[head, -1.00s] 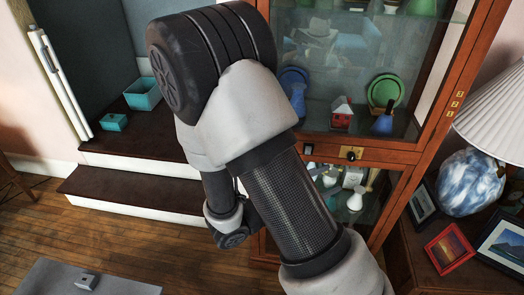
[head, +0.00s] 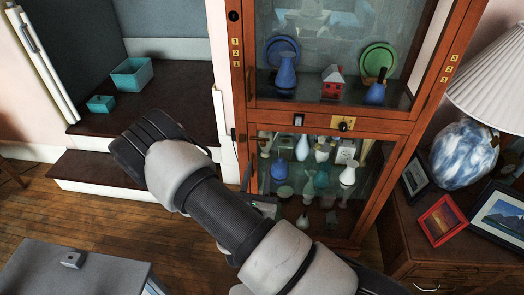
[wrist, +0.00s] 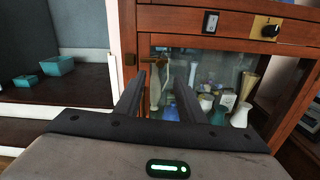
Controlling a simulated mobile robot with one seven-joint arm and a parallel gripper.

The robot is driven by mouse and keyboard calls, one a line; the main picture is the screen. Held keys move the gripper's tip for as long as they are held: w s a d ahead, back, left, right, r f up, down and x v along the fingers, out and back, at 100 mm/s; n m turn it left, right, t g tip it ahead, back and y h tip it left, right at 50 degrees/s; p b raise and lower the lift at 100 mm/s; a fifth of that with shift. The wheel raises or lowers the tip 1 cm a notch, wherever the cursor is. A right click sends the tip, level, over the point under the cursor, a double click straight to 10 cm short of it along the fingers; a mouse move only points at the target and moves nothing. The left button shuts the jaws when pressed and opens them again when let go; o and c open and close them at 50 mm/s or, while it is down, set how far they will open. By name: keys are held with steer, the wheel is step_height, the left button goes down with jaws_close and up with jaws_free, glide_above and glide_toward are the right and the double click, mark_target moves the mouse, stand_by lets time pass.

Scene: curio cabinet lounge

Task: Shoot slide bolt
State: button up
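A wooden curio cabinet (head: 290,118) stands ahead. On its middle rail is a brass plate with a black knob (head: 343,124), also in the wrist view (wrist: 269,29). Beside it is a small switch-like fitting (head: 299,120), also in the wrist view (wrist: 210,21). A small piece of hardware (wrist: 130,58) sits on the lower left frame; I cannot tell which fitting is the slide bolt. My gripper (wrist: 160,78) is open and empty, its fingers pointing at the lower glass door, left of the knob. In the head view my arm partly hides it.
Vases and figurines stand behind the lower glass. Plates and a small red house (head: 333,83) are above. A lamp (head: 464,152) and picture frames (head: 439,220) crowd the right. Dark steps with teal boxes (head: 132,74) are at left; a grey table (head: 85,272) is at lower left.

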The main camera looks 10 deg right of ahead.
mark_target(263, 145)
steer(key=x, duration=0.9)
steer(key=shift+w+d, duration=0.15)
steer(key=shift+w, duration=0.15)
steer(key=shift+c, duration=0.5)
jaws_close()
